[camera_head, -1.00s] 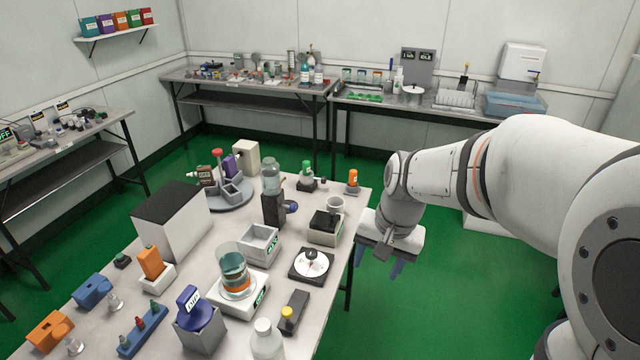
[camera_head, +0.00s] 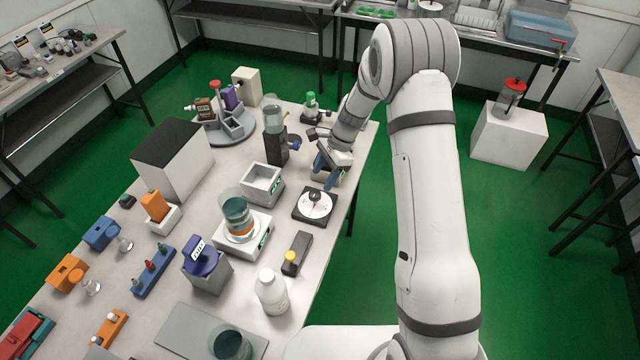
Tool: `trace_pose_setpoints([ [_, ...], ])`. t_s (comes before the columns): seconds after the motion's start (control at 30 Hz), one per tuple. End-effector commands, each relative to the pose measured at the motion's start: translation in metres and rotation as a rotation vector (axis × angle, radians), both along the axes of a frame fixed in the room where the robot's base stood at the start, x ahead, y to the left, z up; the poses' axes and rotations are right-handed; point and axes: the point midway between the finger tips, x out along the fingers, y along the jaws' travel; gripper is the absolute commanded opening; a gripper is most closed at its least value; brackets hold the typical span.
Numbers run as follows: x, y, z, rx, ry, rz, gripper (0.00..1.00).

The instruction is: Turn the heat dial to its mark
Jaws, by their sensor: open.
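A round white dial face (camera_head: 315,206) with a dark knob at its centre sits on a flat black square base near the table's right edge. It looks like the heat dial; its mark is too small to make out. My gripper (camera_head: 326,168) has bluish fingers, is open and is tilted downward. It appears just behind the dial, apart from it, over a small grey box device that it partly hides. The gap between its fingers is hard to see from here.
A hotplate (camera_head: 241,245) bearing a glass beaker of dark liquid stands left of the dial. Green floor lies right of the table.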

Motion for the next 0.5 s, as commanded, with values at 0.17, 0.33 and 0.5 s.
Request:
trace_pose_setpoints([
  [0.17, -0.005, 0.007, -0.027, -0.001, 0.004, -0.005, 0.55],
  [0.33, -0.008, 0.013, -0.046, 0.000, 0.001, -0.007, 0.55],
  [0.5, -0.009, 0.015, -0.055, 0.000, -0.001, -0.009, 0.55],
])
